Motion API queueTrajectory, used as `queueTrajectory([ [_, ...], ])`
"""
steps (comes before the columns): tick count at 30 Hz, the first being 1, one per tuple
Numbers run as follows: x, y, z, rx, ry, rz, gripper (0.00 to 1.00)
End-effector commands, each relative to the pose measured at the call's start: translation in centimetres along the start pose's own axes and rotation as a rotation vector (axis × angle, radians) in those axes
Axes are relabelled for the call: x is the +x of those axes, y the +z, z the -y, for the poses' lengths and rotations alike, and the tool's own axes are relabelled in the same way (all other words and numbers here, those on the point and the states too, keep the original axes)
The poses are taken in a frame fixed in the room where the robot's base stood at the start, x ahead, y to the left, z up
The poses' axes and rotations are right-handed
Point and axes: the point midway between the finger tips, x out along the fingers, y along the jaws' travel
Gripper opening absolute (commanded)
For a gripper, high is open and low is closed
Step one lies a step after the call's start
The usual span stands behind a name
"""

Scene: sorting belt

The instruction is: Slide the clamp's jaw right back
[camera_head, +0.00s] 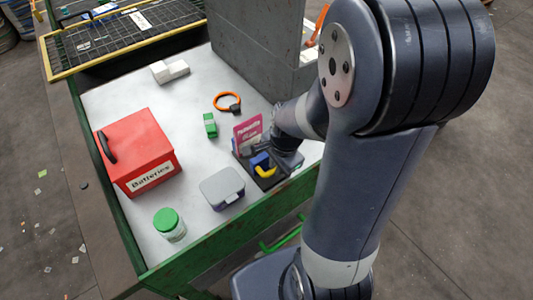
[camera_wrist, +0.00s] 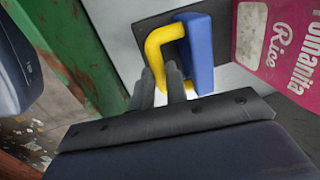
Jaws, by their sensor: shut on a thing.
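The clamp has a dark base (camera_head: 268,184), a blue jaw (camera_head: 259,159) and a yellow handle (camera_head: 266,171). It sits near the right edge of the white worktop. In the wrist view, the blue jaw (camera_wrist: 197,52) stands upright beside the bent yellow handle (camera_wrist: 156,43). My gripper (camera_wrist: 163,86) is shut on the yellow handle, its two dark fingers at the handle's lower part. The exact contact is partly hidden by the fingers. A pink rice box (camera_head: 248,131) stands just behind the clamp; it also shows at the right of the wrist view (camera_wrist: 282,45).
A red batteries box (camera_head: 148,145), a grey case (camera_head: 221,187), a green-lidded jar (camera_head: 169,224), a green block (camera_head: 210,125), an orange ring (camera_head: 227,99) and a white block (camera_head: 170,71) lie on the worktop (camera_head: 115,85). A grey panel (camera_head: 250,50) rises behind. A green rim borders the worktop.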

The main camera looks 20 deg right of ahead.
Motion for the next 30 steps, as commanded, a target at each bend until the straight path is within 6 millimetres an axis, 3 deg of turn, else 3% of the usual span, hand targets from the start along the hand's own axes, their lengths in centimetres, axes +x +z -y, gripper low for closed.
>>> queueTrajectory([
  [4,-0.3,0.0,-1.7,0.002,-0.001,-0.001,0.00],
  [14,-0.4,0.1,-2.1,-0.001,0.003,0.000,0.00],
  [15,-0.4,0.1,-2.1,-0.001,0.004,0.001,0.16],
  [22,-0.4,0.1,-2.1,0.000,0.002,0.001,0.35],
  [30,-0.4,0.1,-2.0,0.000,0.000,0.000,0.36],
])
